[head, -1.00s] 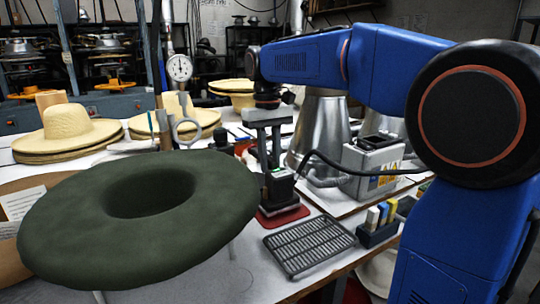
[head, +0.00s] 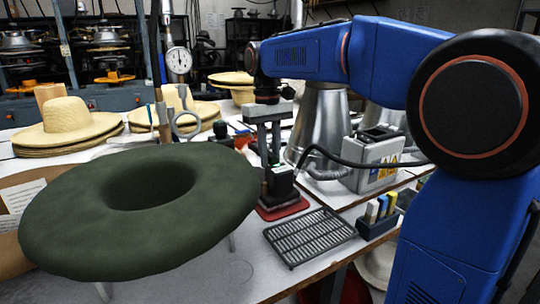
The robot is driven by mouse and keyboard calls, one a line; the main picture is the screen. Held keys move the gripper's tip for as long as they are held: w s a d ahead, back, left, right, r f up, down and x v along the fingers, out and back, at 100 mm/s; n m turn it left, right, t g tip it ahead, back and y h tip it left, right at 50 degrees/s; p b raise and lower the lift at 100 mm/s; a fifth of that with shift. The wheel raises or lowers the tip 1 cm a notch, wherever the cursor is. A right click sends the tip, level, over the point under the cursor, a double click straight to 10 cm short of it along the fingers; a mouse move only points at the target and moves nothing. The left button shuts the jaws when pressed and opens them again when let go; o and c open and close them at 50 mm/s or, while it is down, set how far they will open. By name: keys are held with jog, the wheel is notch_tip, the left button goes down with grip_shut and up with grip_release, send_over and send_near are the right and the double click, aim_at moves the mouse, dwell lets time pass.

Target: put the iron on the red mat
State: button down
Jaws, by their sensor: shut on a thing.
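The iron (head: 279,184) is a small dark block with a black cord, near the middle of the head view. It is upright over the red mat (head: 292,208). The mat's front and right edges show below it, and the iron hides the rest. The iron's base looks down at the mat, but I cannot tell if it touches. My gripper (head: 270,163) points straight down from above and is shut on the iron's top. Its fingers stand on either side of the iron's handle, which is mostly hidden.
A big dark green hat shape (head: 130,240) fills the front left. A black wire rack (head: 310,237) and a block of coloured sticks (head: 377,222) lie right of the mat. A grey box (head: 375,162) and a metal cone (head: 318,125) stand behind. Straw hats (head: 68,125) are at the left.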

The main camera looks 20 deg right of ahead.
jog(key=c, duration=1.5)
grip_release()
jog(key=shift+o, duration=0.2)
jog(key=shift+f, duration=0.1)
